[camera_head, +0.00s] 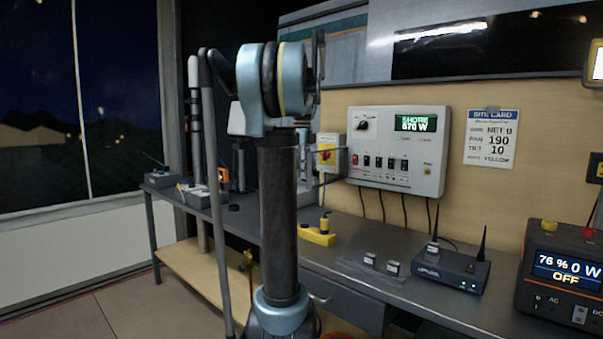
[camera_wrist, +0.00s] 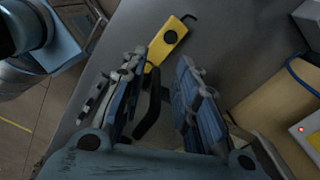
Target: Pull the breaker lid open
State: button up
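A yellow and grey box (camera_head: 328,154) with a red knob is left of the panel, partly behind my arm. My gripper (camera_wrist: 160,72) is open in the wrist view, its two blue-grey fingers apart with no object held between them. In the head view my arm hides most of the gripper area.
A router (camera_head: 451,269) and a power station (camera_head: 562,277) stand to the right. Cables hang below the panel.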

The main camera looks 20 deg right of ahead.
notch_tip(320, 180, up, 12)
dwell(0.6)
dwell(0.4)
jog(key=s+a+f+n, duration=0.7)
jog(key=s+f+n, duration=0.1)
jog(key=f, duration=0.6)
jog(key=s+a+f+n+t, duration=0.1)
jog(key=s+a+f+n, duration=0.7)
jog(key=f, duration=0.6)
jog(key=s+a+f+n+t, duration=0.1)
jog(key=s+a+f+n, duration=0.7)
jog(key=f, duration=0.7)
jog(key=s+n, duration=0.2)
jog(key=s, duration=0.2)
jog(key=shift+s+a, duration=0.1)
